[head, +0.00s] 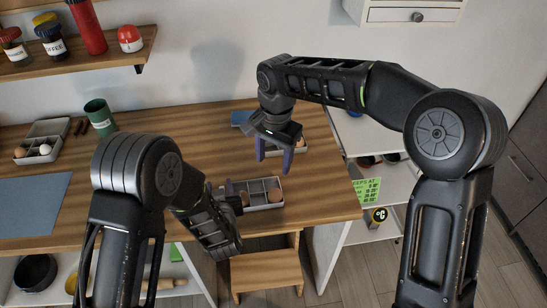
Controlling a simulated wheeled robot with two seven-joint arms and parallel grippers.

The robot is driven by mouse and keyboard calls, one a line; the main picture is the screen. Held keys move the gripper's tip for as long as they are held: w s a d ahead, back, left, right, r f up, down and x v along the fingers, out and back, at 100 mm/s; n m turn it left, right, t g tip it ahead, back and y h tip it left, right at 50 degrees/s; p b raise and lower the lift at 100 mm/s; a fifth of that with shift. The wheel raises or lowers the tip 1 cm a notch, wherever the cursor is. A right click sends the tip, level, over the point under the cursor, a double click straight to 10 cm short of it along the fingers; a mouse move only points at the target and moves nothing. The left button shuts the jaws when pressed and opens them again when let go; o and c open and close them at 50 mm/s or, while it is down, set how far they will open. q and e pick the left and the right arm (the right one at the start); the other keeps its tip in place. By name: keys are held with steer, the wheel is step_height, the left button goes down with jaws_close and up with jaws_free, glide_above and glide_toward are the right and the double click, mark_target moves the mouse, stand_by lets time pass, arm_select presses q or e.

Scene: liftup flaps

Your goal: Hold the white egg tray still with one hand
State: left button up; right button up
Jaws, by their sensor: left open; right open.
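A whitish egg tray (262,208) with compartments lies near the table's front edge.
A pale tray with eggs (38,158), a green cup (100,117) and a blue-grey mat (34,205) are on the left. A wooden stool (265,270) stands below the front edge. The table middle is clear.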

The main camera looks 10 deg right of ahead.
arm_select(q)
steer(key=v, duration=1.2)
steer(key=shift+f, duration=0.1)
stand_by(0.4)
